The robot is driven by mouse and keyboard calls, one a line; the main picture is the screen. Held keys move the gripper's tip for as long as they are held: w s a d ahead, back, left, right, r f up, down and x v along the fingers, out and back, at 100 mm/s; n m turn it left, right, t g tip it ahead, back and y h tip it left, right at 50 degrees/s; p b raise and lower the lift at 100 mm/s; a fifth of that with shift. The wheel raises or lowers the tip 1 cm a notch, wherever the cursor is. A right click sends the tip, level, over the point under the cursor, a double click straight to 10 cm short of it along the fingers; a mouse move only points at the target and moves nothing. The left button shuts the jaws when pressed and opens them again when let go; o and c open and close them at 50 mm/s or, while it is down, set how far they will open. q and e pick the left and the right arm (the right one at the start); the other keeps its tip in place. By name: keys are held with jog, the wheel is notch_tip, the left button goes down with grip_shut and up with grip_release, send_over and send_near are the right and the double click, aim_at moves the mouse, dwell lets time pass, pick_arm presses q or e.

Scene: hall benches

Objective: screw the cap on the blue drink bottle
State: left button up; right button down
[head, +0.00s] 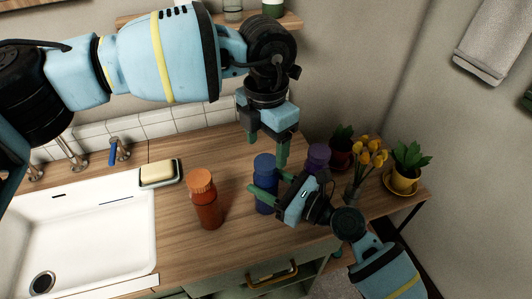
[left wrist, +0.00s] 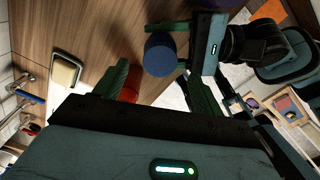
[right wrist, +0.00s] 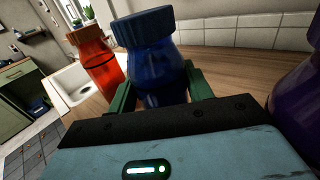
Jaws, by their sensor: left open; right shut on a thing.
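The blue drink bottle (head: 264,203) stands upright on the wooden counter, with its ribbed blue cap (head: 264,162) sitting on top. The cap also shows in the left wrist view (left wrist: 160,52) and the right wrist view (right wrist: 143,27). I cannot tell how tight the cap is. My right gripper (head: 265,182) is shut on the bottle's body, one finger on each side, below the cap. My left gripper (head: 268,145) points down above the cap, open and empty, apart from it. In the left wrist view the cap lies beyond and between its fingers.
An orange-red bottle (head: 206,205) stands left of the blue one, a purple bottle (head: 318,156) close on the right. A white sink (head: 100,240) and a soap dish (head: 160,172) are at left. Flower pots (head: 404,180) stand at the right end. Bare counter lies between the orange and blue bottles.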

aim_at(277, 188)
pick_arm(q)
notch_tip(277, 188, up, 8)
dwell(0.4)
jog(key=shift+r, duration=0.1)
pick_arm(e)
jog(key=c, duration=0.5)
grip_release()
jog(key=v, duration=0.6)
jog(key=shift+s+d+f+b, duration=0.15)
jog(key=shift+s+d+b, duration=0.05)
jog(key=shift+b, duration=0.15)
jog(key=shift+s+d, duration=0.35)
jog(key=shift+d, duration=0.2)
pick_arm(q)
notch_tip(277, 188, down, 2)
jog(key=shift+w+f, duration=0.1)
